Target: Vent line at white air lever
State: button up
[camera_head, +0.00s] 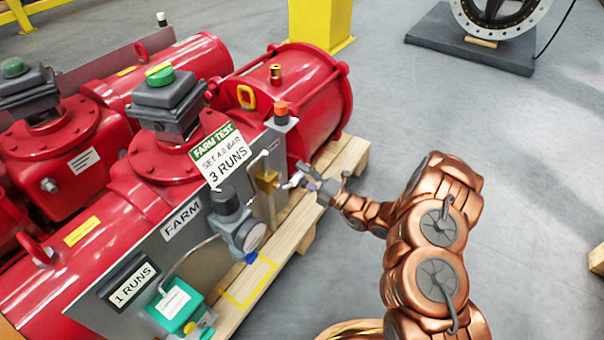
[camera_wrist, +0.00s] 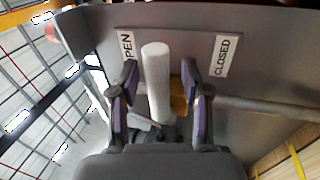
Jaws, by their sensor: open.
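The white air lever (camera_wrist: 156,80) stands between the two fingers of my gripper (camera_wrist: 160,76) in the wrist view. My gripper is open, with a visible gap on each side of the lever. Behind it is a grey panel with an OPEN label (camera_wrist: 127,48), its first letter hidden, and a CLOSED label (camera_wrist: 227,55). The lever appears between the labels, nearer OPEN. A brass valve body (camera_wrist: 179,104) shows partly behind the right finger. In the head view, my gripper (camera_head: 306,182) is at the panel's right end, beside the brass valve (camera_head: 266,182); the lever is too small to make out clearly.
A regulator with gauge (camera_head: 238,225) and a green box (camera_head: 175,305) are on the panel, left of my arm. A red actuator cylinder (camera_head: 305,100) lies behind. A wooden pallet (camera_head: 352,155) is beneath. The grey floor to the right is open.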

jog(key=v, duration=1.2)
jog(key=shift+r, duration=0.1)
dwell(0.4)
jog(key=s+a+r+n+g+h+p, duration=0.1)
jog(key=s+a+r+n+g+p, duration=0.45)
jog(key=r, duration=0.75)
jog(key=s+a+r+n+g+h+p, duration=0.1)
jog(key=s+a+r+n+g+p, duration=0.1)
jog(key=s+r+n+g+p, duration=0.75)
jog(key=s+a+r+n+g+p, duration=0.2)
jog(key=s+a+r+n+p, duration=0.3)
jog(key=r+n, duration=0.8)
jog(key=s+d+r+n+t+h+p, duration=0.1)
jog(key=s+d+r+n+h+p, duration=0.5)
jog(key=s+r, duration=0.25)
jog(key=s+d+r+n+h+p, duration=0.4)
jog(key=s+d+r+h+p, duration=0.3)
jog(key=r, duration=0.3)
jog(key=s+d+r+n+t+h+p, duration=0.3)
jog(key=d+r+n+p, duration=0.1)
jog(key=d+r+p, duration=0.4)
jog(key=shift+d+r+t, duration=0.3)
jog(key=shift+d, duration=0.7)
